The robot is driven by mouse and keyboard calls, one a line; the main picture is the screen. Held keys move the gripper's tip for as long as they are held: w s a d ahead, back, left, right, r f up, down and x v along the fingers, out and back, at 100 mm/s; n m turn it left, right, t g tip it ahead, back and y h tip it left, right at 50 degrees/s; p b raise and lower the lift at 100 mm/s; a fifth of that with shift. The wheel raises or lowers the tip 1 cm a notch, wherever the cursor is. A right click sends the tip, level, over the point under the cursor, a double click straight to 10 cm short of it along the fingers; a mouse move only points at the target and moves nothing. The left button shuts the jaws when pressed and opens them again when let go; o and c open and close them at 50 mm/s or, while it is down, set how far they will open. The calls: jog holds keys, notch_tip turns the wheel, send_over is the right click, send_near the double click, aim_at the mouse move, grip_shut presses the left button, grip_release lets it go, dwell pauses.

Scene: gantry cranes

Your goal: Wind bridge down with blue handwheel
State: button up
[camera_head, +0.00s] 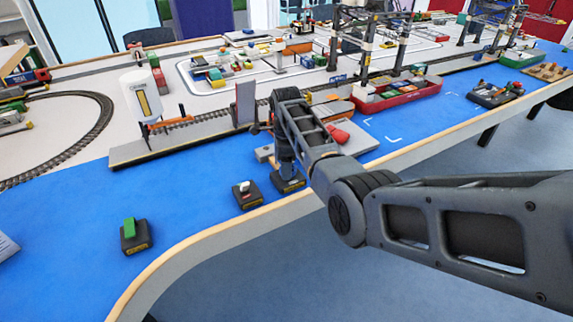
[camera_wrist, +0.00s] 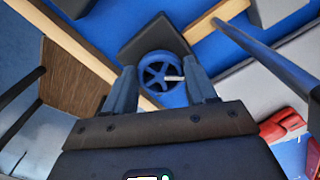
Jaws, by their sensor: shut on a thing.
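The blue handwheel (camera_wrist: 153,60) is on a black base (camera_wrist: 136,45) in the wrist view, with a small pale handle at its right side. My gripper (camera_wrist: 163,76) has one finger on each side of the wheel and is shut on it. In the head view my gripper (camera_head: 287,172) points down onto a black box (camera_head: 291,186) near the table's front edge, and it hides the wheel there. A grey panel (camera_head: 245,103) stands upright beside the model track; I cannot tell for certain whether it is the bridge.
Two more black boxes stand to the left, one with a white control (camera_head: 246,197) and one with a green lever (camera_head: 130,231). The blue tabletop (camera_head: 190,200) has free room at front left.

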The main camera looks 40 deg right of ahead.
jog(key=shift+c, duration=0.7)
